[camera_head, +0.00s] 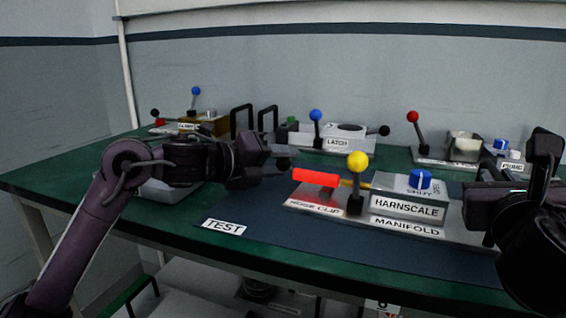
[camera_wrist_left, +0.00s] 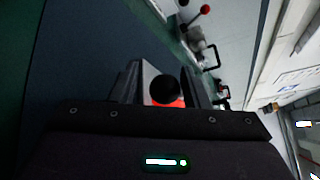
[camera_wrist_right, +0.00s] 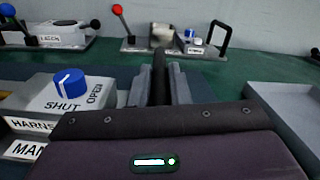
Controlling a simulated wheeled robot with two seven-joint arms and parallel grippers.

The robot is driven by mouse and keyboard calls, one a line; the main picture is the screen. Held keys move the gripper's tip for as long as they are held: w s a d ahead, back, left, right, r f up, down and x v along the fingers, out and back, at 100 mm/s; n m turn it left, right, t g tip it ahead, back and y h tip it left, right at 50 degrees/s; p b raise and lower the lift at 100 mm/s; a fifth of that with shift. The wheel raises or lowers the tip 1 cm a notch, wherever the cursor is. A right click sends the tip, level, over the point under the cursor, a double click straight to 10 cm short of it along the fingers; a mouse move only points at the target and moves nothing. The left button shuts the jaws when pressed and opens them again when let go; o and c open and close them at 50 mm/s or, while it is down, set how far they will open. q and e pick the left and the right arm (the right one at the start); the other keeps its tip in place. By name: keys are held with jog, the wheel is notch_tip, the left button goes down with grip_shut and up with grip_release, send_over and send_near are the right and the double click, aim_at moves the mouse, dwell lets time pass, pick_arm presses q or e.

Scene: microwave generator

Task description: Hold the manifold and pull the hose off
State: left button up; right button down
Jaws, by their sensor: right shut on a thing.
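The manifold (camera_head: 400,208) is a grey block on a base plate, marked HARNSCALE, with a blue SHUT knob (camera_head: 420,179) on top; the knob also shows in the right wrist view (camera_wrist_right: 69,83). The red hose (camera_head: 315,177) sticks out from its left side on a yellow piece. A black-shafted lever with a yellow ball (camera_head: 357,161) stands upright in front, by the hose clip label (camera_head: 314,208). My left gripper (camera_wrist_left: 163,85) is open, with a black ball and red hose end showing between its fingers. My right gripper (camera_wrist_right: 159,85) is shut on a black upright bar right of the block.
A latch fixture (camera_head: 345,135) with a blue-ball lever stands behind. A red-ball lever unit (camera_head: 430,150) is at the back right, and a brass-coloured fixture (camera_head: 205,124) at the back left. The dark mat (camera_head: 270,222) is clear in front.

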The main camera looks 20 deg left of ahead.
pick_arm(q)
jog(key=shift+o, duration=0.4)
jog(key=shift+s+d, duration=0.1)
pick_arm(e)
jog(key=shift+f, duration=0.25)
pick_arm(q)
jog(key=v, duration=1.2)
jog(key=shift+r, duration=0.1)
pick_arm(e)
jog(key=c, duration=1.3)
grip_release()
jog(key=shift+w+d, duration=0.1)
jog(key=shift+w, duration=0.05)
jog(key=shift+r, duration=0.15)
jog(key=s, duration=0.7)
jog(key=shift+s+a, duration=0.3)
jog(key=shift+a, duration=0.1)
